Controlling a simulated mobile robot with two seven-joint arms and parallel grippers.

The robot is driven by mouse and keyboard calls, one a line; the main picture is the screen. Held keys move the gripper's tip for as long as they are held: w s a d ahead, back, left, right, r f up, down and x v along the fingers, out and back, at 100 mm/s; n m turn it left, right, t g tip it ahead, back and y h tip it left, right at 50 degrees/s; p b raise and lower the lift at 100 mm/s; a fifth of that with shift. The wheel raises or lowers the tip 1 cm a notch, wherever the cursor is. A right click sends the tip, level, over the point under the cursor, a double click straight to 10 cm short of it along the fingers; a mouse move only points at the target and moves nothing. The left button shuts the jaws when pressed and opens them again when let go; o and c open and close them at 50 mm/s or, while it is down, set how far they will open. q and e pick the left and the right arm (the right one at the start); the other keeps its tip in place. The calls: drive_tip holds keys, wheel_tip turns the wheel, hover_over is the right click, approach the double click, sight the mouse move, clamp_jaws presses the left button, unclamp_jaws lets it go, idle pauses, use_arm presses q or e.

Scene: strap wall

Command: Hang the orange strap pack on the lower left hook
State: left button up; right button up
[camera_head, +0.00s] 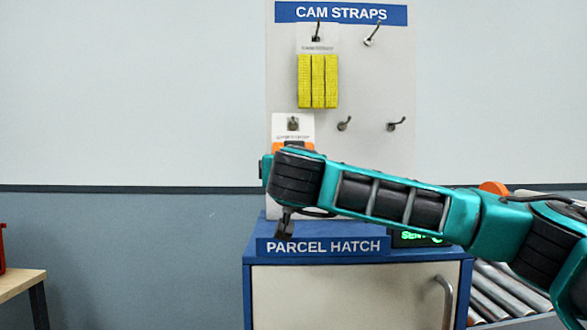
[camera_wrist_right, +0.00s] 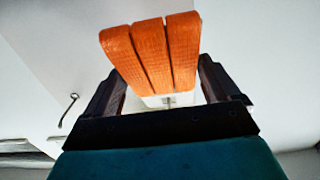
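The orange strap pack (camera_wrist_right: 150,55) has several orange bands on a white card. In the head view its card (camera_head: 305,127) is upright at the board's lower left. A small grey shape shows at the card's slot; I cannot tell for sure that it is a hook through it. My arm hides most of the bands there. My right gripper (camera_wrist_right: 163,85) has its fingers spread on both sides of the pack, with narrow gaps seemingly showing beside the bands. In the head view its fingers (camera_head: 285,222) are partly hidden. My left gripper is out of view.
The board (camera_head: 380,75) holds a yellow strap pack (camera_head: 318,82) at upper left. Bare hooks are at upper right (camera_head: 372,34), lower middle (camera_head: 344,124) and lower right (camera_head: 396,124). The blue parcel hatch (camera_head: 255,245) stands below, with a roller conveyor (camera_head: 500,290) to its right.

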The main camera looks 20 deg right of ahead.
drive_tip(key=shift+o, duration=0.9)
